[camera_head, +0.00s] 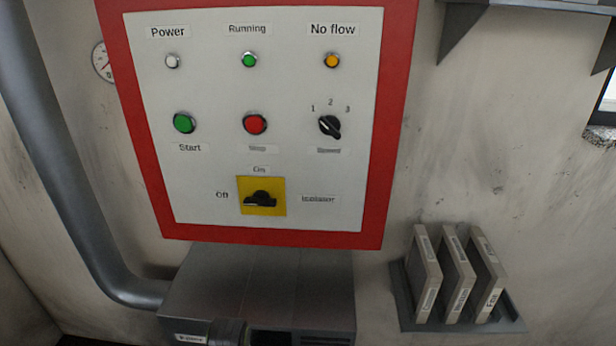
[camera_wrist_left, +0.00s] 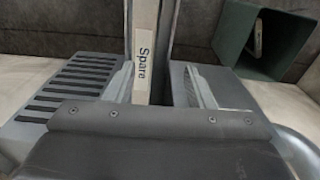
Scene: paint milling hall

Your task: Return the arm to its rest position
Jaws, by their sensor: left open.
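My left gripper (camera_wrist_left: 153,78) shows in the left wrist view, with its jaws apart. A pale, narrow plate labelled "Spare" (camera_wrist_left: 144,55) stands upright in the gap between the jaws as seen from the wrist. I cannot tell whether either jaw touches it. Neither gripper and neither arm shows in the head view. My right gripper is in no view.
A red-framed control panel (camera_head: 394,130) hangs on the wall, above a grey box (camera_head: 250,285). A rack (camera_head: 407,318) with three labelled plates is at the lower right. A grey pipe (camera_head: 75,190) runs down the left. A green open bin (camera_wrist_left: 235,40) shows in the wrist view.

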